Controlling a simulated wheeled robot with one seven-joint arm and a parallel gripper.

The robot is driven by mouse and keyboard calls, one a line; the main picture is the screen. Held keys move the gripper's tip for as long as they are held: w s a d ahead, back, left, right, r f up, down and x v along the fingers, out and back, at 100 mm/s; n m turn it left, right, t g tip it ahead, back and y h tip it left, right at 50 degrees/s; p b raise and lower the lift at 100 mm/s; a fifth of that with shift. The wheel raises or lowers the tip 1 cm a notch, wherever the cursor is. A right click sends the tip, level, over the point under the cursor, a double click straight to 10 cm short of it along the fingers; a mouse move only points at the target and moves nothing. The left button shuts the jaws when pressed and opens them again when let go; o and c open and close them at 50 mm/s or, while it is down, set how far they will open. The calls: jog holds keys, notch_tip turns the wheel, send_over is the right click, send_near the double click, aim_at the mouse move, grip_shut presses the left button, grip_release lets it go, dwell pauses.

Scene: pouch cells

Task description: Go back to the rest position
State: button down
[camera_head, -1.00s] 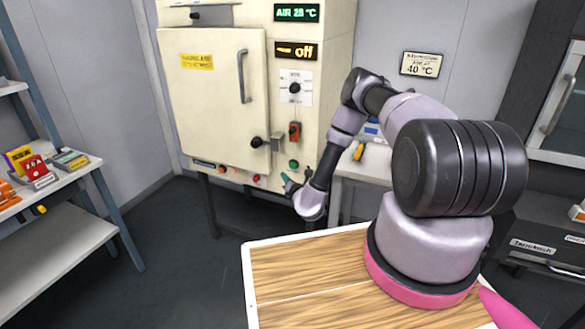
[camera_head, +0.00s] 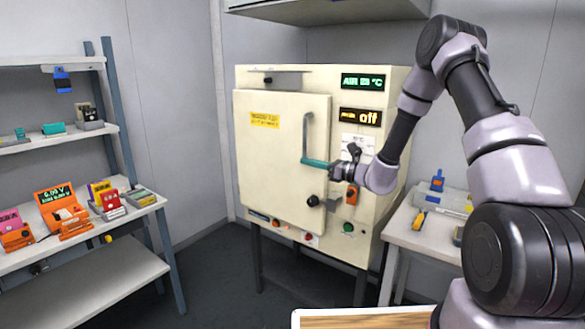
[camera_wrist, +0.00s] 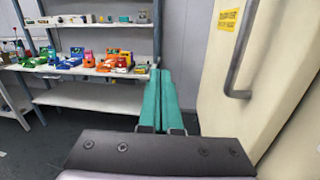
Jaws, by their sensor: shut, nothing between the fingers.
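My gripper (camera_head: 309,162) has teal fingers and is raised in front of the oven door, near its long vertical handle in the head view. In the wrist view the two teal fingers (camera_wrist: 157,86) lie together with nothing between them. The cream oven (camera_head: 283,180) has its door closed. Its displays read "AIR 23 °C" and "off". In the wrist view the door handle (camera_wrist: 232,75) is to the right of the fingers, with a visible gap. My arm reaches in from the right of the head view.
A shelf unit (camera_head: 80,235) on the left carries several colourful devices, among them an orange meter (camera_head: 57,205). A side table (camera_head: 430,232) right of the oven holds a few tools. A wooden-topped surface (camera_head: 365,320) is at the bottom. Floor is open between shelves and oven.

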jog(key=s+r+n+g+h, duration=0.4)
jog(key=s+r+n+g, duration=0.4)
jog(key=s+r+n, duration=0.8)
jog(key=s+d+r+n+t+h, duration=0.2)
jog(key=s+d+h, duration=0.3)
jog(key=s+d, duration=0.4)
jog(key=s+d+r+n+t+h, duration=0.2)
jog(key=s+d+r+t+h, duration=0.2)
jog(key=s+d, duration=0.5)
jog(key=shift+s+d+r+h, duration=0.3)
jog(key=shift+d+r+h, duration=0.2)
jog(key=shift+h, duration=0.1)
